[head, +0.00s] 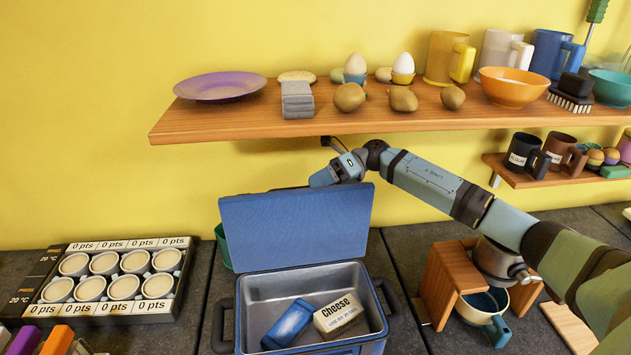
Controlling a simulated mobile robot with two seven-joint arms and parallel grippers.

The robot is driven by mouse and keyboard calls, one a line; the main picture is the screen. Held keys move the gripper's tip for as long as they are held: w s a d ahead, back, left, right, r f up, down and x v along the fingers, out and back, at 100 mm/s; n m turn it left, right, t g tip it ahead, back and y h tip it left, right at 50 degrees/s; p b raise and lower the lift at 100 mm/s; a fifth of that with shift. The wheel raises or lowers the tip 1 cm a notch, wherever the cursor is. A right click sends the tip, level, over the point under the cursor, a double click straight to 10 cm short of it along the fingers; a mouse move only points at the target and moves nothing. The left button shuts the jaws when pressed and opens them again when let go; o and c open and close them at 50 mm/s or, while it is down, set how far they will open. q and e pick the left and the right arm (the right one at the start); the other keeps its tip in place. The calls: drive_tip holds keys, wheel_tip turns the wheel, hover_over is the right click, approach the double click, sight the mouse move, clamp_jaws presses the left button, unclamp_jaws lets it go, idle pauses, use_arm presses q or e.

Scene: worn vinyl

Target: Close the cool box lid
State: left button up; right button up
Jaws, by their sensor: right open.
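The cool box (315,268) is blue with a grey inside and stands on the dark counter at the bottom middle. Its blue lid (297,228) is up, standing nearly upright at the back of the box. A blue pack (289,322) and a block labelled Cheese (340,314) lie inside. My right gripper (325,178) is at the top edge of the lid, towards its right end, and is open. Its lower part is hidden behind the lid, and I cannot tell whether it touches. My left gripper is not in view.
A wooden shelf (420,122) with a purple plate (220,86), eggs, mugs and bowls hangs just above my right gripper. A tray of round cups (120,318) lies left of the box. A wooden stand (448,285) and a mug (484,310) stand right, under my arm.

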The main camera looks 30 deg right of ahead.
drive_tip(key=shift+a+f, duration=0.15)
drive_tip(key=shift+a, duration=0.15)
